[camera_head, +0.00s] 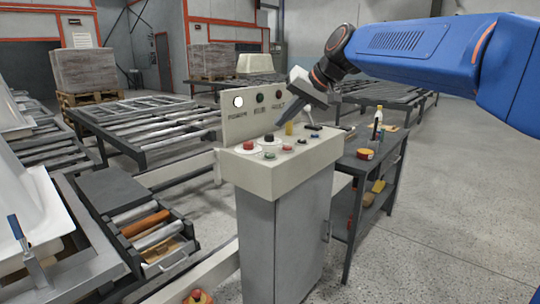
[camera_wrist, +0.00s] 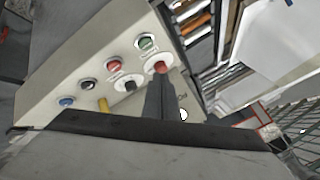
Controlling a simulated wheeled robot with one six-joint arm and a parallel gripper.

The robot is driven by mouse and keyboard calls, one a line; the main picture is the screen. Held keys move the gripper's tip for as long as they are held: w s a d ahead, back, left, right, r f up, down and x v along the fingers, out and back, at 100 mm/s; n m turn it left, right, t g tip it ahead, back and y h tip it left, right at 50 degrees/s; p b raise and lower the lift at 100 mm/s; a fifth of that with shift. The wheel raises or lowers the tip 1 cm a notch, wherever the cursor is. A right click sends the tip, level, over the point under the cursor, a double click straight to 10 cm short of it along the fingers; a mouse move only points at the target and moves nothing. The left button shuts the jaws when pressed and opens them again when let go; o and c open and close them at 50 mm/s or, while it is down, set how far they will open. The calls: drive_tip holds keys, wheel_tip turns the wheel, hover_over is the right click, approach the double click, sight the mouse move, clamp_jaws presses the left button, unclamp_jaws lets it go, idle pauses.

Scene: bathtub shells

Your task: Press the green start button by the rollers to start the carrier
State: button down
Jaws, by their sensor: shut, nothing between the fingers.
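The green start button (camera_head: 269,155) is at the front left of the sloped top of the beige control console (camera_head: 255,178). It also shows in the wrist view (camera_wrist: 146,43), uncovered, above a red button (camera_wrist: 115,66). My gripper (camera_head: 281,125) is shut and empty, pointing down above the console top, behind the row of front buttons. In the wrist view its fingertips (camera_wrist: 160,80) overlap the edge of a red mushroom button (camera_wrist: 160,67) on a white disc. I cannot tell the gap between them. My gripper appears apart from the green button.
A black knob (camera_head: 269,138), a yellow knob (camera_head: 289,128) and a joystick (camera_head: 313,128) stand close around my gripper. The console's upright back panel (camera_head: 240,122) rises behind. A dark side table (camera_head: 370,160) stands right; roller conveyors (camera_head: 150,125) lie left.

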sight(274, 155)
drive_tip(key=w+a, duration=0.1)
drive_tip(key=w+a+r, duration=0.1)
drive_tip(key=a, duration=0.1)
drive_tip(key=shift+w+r+y, duration=0.1)
drive_tip(key=shift+r+y, duration=0.05)
drive_tip(key=shift+y, duration=0.15)
drive_tip(key=shift+d+f, duration=0.1)
drive_tip(key=shift+f, duration=4.35)
